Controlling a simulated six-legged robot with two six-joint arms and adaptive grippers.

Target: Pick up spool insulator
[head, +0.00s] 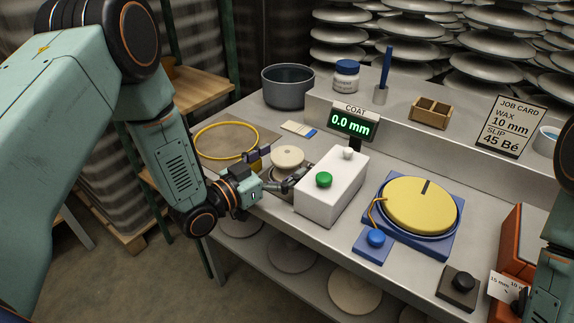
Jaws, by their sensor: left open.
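A cream, round-topped piece (288,157), which looks like the spool insulator, stands on the bench left of the white box. Its lower part is partly hidden by my left gripper. My left gripper (276,172) is open, with one dark finger at the piece's left and the other in front of it, close to the white box. The fingers look near the piece; I cannot tell whether they touch it.
The white box (331,196) with a green button stands close right of my left gripper; its COAT display (354,124) reads 0.0 mm. A yellow disc (421,205) on a blue base, a blue button (375,238) and a dark pot (288,87) also occupy the bench.

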